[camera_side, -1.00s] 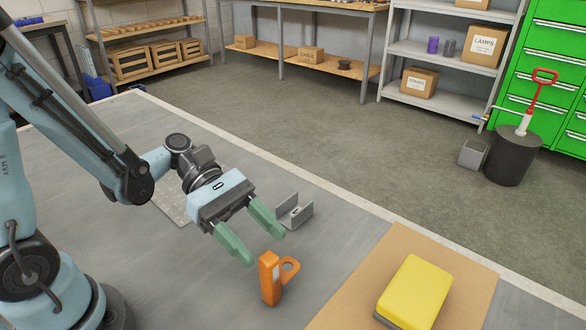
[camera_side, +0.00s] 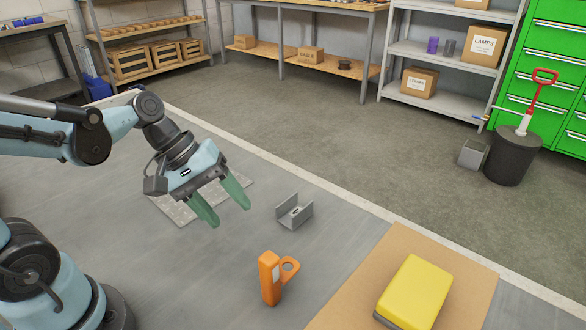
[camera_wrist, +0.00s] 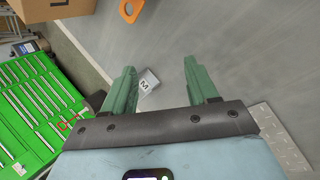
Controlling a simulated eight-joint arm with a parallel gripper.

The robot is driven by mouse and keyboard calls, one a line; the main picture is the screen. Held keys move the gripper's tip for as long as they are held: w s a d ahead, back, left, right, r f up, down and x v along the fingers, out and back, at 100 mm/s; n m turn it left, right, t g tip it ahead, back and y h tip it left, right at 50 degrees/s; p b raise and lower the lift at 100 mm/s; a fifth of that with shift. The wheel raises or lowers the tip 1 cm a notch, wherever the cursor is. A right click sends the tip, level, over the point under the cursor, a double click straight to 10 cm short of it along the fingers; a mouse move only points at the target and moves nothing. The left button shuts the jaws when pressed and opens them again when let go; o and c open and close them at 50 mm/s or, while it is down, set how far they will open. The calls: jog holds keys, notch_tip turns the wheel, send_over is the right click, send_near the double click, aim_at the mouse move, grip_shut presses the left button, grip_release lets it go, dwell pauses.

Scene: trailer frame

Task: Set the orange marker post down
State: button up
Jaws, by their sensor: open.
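The orange marker post (camera_side: 268,279) stands upright on the grey surface (camera_side: 210,270), with its ring handle (camera_side: 290,270) facing right. In the wrist view part of the orange ring (camera_wrist: 131,9) shows at the top edge; the rest of the post is out of that frame. My gripper (camera_side: 230,209) is open and empty, with its green fingers apart. It is up and to the left of the post in the side view, clear of it. In the wrist view the two fingers (camera_wrist: 161,85) show spread with nothing held between them.
A yellow block (camera_side: 414,291) lies on a tan board (camera_side: 345,298) at right. A textured metal plate (camera_side: 180,212) lies under my gripper.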

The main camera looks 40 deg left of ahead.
jog(key=shift+w+a+r+m+t+y, duration=0.2)
jog(key=shift+a+r+m+t+y, duration=0.55)
jog(key=shift+m, duration=0.9)
jog(key=shift+w+a+r+m+t+y, duration=0.3)
jog(key=shift+a+m+t+y, duration=0.5)
jog(key=shift+m, duration=0.8)
jog(key=shift+w+a+r+m+t+y, duration=0.15)
jog(key=shift+a+r+m+t+y, duration=0.35)
jog(key=shift+a+m+y, duration=0.85)
jog(key=shift+d+m, duration=0.3)
jog(key=shift+d, duration=0.2)
